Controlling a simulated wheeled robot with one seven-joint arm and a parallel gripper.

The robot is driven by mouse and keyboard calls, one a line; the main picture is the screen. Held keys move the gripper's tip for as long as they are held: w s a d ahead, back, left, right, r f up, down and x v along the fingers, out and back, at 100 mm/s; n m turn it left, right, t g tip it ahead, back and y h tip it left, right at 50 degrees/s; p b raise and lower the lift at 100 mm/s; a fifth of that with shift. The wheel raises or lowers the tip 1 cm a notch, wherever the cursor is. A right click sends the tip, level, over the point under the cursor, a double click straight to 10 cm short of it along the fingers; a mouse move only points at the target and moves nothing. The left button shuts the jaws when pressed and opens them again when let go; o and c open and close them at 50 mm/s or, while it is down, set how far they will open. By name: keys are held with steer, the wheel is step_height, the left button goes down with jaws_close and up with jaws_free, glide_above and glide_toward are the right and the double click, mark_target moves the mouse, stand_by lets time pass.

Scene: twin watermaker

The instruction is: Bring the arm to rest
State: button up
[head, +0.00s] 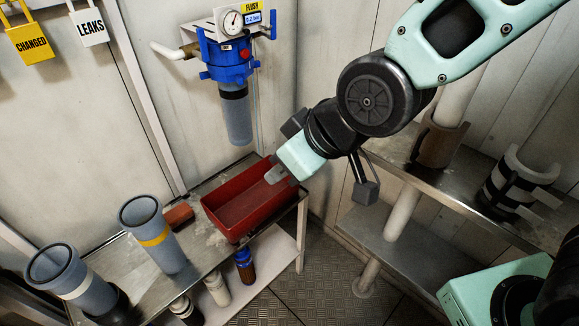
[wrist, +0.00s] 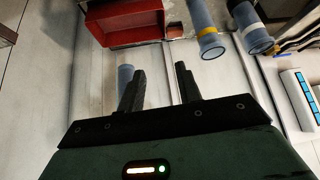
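My arm reaches in from the upper right in the head view. My gripper (head: 281,175) is over the right end of a red bin (head: 222,224), and part of the bin's rim is hidden behind it. In the wrist view the two dark fingers of my gripper (wrist: 160,72) stand apart with nothing held between them. The red bin (wrist: 128,37) shows beyond them. I cannot tell whether the gripper touches the bin.
A blue filter housing (head: 236,105) with a gauge hangs on the wall. Grey cups with a yellow band (head: 154,237) and a white band (head: 75,283) stand on the metal bench. A sponge-like block (head: 179,216) lies by the bin. A shelf (head: 425,185) stands at right.

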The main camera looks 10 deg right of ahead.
steer(key=shift+s+d+f, duration=0.1)
steer(key=shift+s+d, duration=0.05)
steer(key=shift+s, duration=0.15)
steer(key=s+d+g+h, duration=0.4)
steer(key=s+d, duration=0.3)
steer(key=s, duration=0.4)
steer(key=shift+s+m+g, duration=0.3)
steer(key=shift+g, duration=0.4)
